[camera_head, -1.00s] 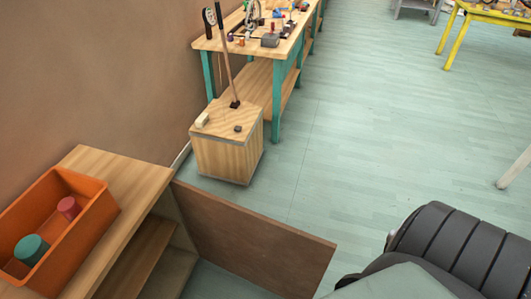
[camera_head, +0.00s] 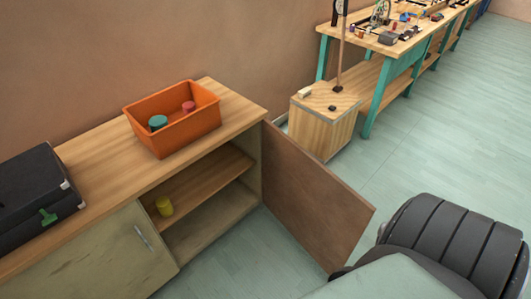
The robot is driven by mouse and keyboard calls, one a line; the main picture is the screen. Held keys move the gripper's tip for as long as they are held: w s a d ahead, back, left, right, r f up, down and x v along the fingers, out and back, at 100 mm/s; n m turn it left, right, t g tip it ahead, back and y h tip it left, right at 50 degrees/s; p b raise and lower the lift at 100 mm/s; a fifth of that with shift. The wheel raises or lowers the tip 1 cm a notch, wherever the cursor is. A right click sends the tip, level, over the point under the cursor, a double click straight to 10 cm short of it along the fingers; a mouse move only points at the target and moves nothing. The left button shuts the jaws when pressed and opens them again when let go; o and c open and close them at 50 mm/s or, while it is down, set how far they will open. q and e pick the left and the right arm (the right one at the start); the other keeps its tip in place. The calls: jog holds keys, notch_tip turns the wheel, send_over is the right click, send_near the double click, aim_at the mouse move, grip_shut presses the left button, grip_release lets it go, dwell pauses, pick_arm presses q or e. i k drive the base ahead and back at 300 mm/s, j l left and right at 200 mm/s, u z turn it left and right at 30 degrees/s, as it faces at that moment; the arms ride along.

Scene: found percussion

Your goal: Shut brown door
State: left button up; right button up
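The brown door (camera_head: 312,198) stands wide open on the right side of a low wooden cabinet (camera_head: 95,175), hinged at the cabinet's right end. It sticks out toward the floor, and its lower right corner is partly hidden behind a dark ribbed part of my own body. Neither of my grippers is in view, and nothing of mine is seen holding the door.
An orange bin (camera_head: 190,133) with a teal and a red cylinder stands on the cabinet top. A black case (camera_head: 35,200) lies to its left. The cabinet's left door (camera_head: 110,255) is shut. A wooden box (camera_head: 325,120) and a teal-legged workbench (camera_head: 395,50) stand behind.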

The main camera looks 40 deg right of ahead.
aim_at(327, 217)
jog(key=l+u, duration=0.15)
jog(key=l, duration=0.25)
jog(key=k+l+u, duration=0.1)
jog(key=l, duration=0.3)
jog(key=l+u, duration=0.15)
jog(key=l, duration=0.25)
jog(key=k+l+u, duration=0.1)
jog(key=l, duration=0.3)
jog(key=k+l+u, duration=0.15)
jog(key=l, duration=0.2)
